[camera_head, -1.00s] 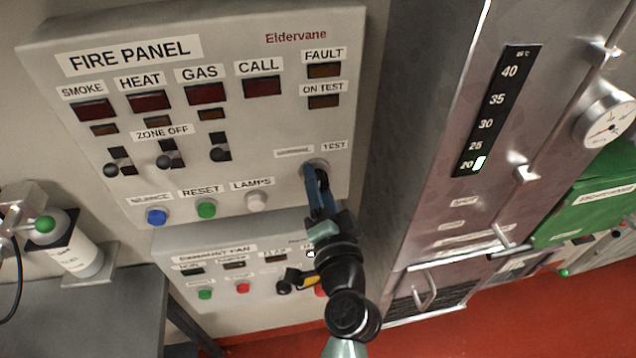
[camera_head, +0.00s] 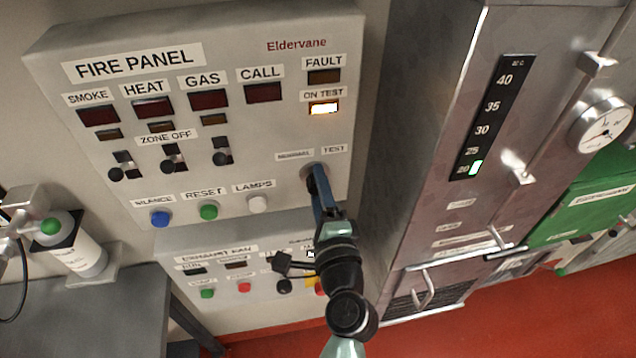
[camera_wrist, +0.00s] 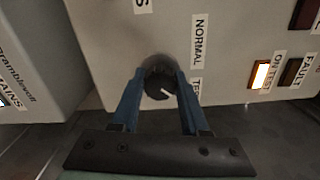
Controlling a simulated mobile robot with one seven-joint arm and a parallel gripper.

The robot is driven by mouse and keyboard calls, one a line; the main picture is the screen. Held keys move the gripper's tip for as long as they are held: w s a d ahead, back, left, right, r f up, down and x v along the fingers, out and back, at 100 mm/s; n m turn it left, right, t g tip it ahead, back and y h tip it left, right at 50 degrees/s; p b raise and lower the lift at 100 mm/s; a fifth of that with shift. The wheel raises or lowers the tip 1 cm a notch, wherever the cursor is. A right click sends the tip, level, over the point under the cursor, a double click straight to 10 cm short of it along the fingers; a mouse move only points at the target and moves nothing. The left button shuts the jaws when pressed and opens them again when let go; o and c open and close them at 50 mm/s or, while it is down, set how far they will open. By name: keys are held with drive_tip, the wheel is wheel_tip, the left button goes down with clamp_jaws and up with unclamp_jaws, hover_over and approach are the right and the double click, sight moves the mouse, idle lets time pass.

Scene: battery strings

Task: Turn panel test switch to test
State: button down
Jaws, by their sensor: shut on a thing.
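The fire panel (camera_head: 270,130) is a grey box on the wall. Its test switch is a round dark knob (camera_wrist: 158,84) with a white pointer mark, below the NORMAL and TEST labels (camera_head: 334,149). In the wrist view the pointer aims toward the TEST label side. My gripper (camera_head: 315,172) is shut on the knob, with a blue finger on each side of it in the wrist view (camera_wrist: 158,92). In the head view the fingers mostly hide the knob. The ON TEST lamp (camera_head: 324,108) is lit, also bright in the wrist view (camera_wrist: 259,74).
Blue, green and white buttons (camera_head: 208,212) sit left of my gripper. The exhaust fan panel (camera_head: 215,245) is just below, partly behind my arm. A steel cabinet (camera_head: 425,150) with a temperature strip and handles stands to the right. A grey bench (camera_head: 110,310) is at lower left.

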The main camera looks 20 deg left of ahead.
idle(0.4)
drive_tip(key=shift+c, duration=2.1)
unclamp_jaws()
drive_tip(key=b+v, duration=0.5)
drive_tip(key=v, duration=0.8)
